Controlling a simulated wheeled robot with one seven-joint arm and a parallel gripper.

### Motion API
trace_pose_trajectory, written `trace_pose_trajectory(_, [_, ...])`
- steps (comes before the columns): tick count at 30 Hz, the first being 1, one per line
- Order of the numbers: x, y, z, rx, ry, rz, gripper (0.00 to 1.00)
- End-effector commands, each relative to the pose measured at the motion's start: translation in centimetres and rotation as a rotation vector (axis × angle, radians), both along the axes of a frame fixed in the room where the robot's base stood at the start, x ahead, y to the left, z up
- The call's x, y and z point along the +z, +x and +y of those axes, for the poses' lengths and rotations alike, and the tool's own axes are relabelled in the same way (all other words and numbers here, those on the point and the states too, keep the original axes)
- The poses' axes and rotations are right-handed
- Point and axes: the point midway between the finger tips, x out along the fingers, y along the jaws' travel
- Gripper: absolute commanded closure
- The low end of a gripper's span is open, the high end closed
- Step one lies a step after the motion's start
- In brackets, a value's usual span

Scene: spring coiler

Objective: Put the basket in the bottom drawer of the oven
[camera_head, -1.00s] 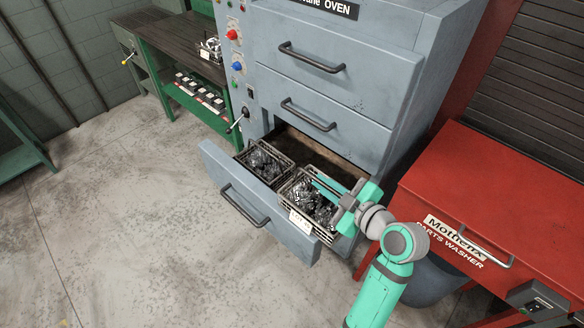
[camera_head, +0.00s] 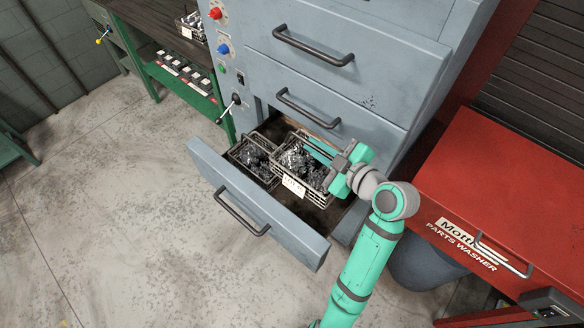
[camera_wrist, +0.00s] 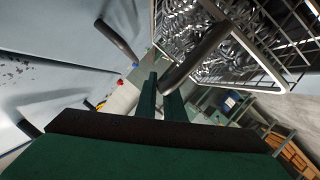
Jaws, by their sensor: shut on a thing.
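The oven's bottom drawer (camera_head: 232,187) is pulled open. My gripper (camera_head: 322,151) is at the right rear side of a wire basket (camera_head: 316,186) full of dark metal parts and is shut on it. This basket has a white label on its front and is within the drawer's outline, at the back; I cannot tell whether it touches the drawer floor. A second filled wire basket (camera_head: 268,182) sits in the drawer to its left. In the wrist view the gripper's green fingers (camera_wrist: 161,95) are around a dark bar beside the basket's wire wall (camera_wrist: 268,45).
Closed oven drawers with dark handles (camera_head: 312,48) are above the open one. A red parts washer (camera_head: 500,180) stands close on the right. A green workbench (camera_head: 150,85) stands at the back left. The floor (camera_head: 120,220) at front left is clear.

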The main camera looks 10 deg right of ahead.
Motion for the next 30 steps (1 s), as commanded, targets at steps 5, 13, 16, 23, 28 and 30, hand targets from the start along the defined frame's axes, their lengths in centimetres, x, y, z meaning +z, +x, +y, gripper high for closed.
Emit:
trace_pose_trajectory(5, [-1.5,0.0,0.0,-0.001,0.002,0.000,1.00])
trace_pose_trajectory(13, [-4.5,0.0,0.0,-0.001,0.001,-0.001,1.00])
trace_pose_trajectory(16, [-5.9,0.0,0.0,-0.002,0.002,-0.001,1.00])
trace_pose_trajectory(23, [-8.9,0.0,0.0,-0.002,0.003,0.001,1.00])
trace_pose_trajectory(28, [-11.6,0.0,0.0,-0.002,0.003,-0.001,1.00])
trace_pose_trajectory(30, [-12.4,0.0,0.0,-0.001,0.001,-0.001,1.00])
